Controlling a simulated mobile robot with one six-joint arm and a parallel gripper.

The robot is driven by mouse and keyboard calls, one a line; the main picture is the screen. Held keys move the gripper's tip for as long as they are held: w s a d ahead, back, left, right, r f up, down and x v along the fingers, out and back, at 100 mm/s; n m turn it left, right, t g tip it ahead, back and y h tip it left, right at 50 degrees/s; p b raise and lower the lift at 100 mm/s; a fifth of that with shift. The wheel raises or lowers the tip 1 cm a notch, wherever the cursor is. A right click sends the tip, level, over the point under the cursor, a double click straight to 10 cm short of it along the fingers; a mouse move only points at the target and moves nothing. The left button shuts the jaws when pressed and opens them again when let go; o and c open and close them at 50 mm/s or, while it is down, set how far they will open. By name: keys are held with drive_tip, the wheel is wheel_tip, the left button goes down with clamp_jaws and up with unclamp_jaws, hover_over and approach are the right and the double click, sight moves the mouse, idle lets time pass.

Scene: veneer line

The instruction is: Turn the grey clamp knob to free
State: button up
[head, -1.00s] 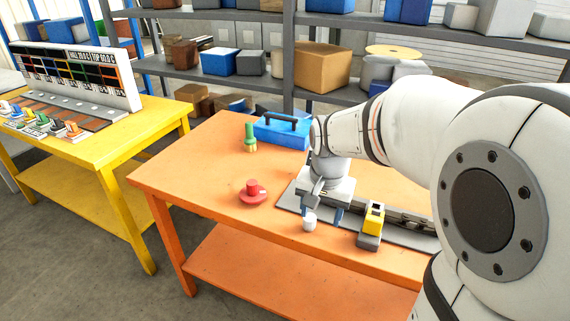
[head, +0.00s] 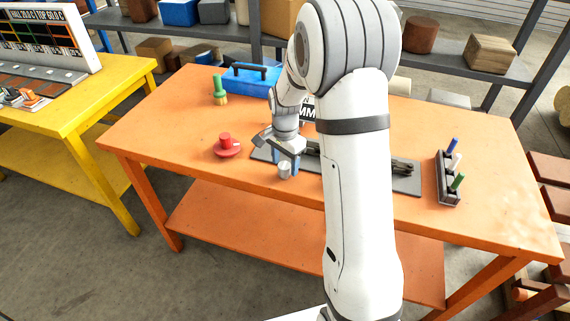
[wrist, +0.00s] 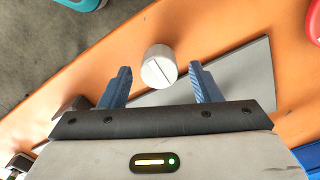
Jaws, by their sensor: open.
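The grey clamp knob (wrist: 158,66) is a short pale cylinder with a thin slanted line across its face. In the wrist view it sits between the tips of my gripper's two blue fingers, with a gap on both sides. My gripper (wrist: 161,72) is open and empty. In the head view the knob (head: 284,170) is at the front edge of the grey plate (head: 405,180) on the orange table, and my gripper (head: 286,160) is right by it. I cannot tell the exact height of the fingers over the knob.
A red knob-like piece (head: 227,147) lies left of the plate. A green-handled brush (head: 219,92) and blue toolbox (head: 250,78) stand behind. A dark holder with markers (head: 448,180) is at the right. My arm hides the table's middle. The front left table top is clear.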

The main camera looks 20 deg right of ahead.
drive_tip(key=shift+f, duration=0.8)
drive_tip(key=shift+c, duration=0.6)
drive_tip(key=c, duration=0.9)
drive_tip(key=shift+o, duration=0.2)
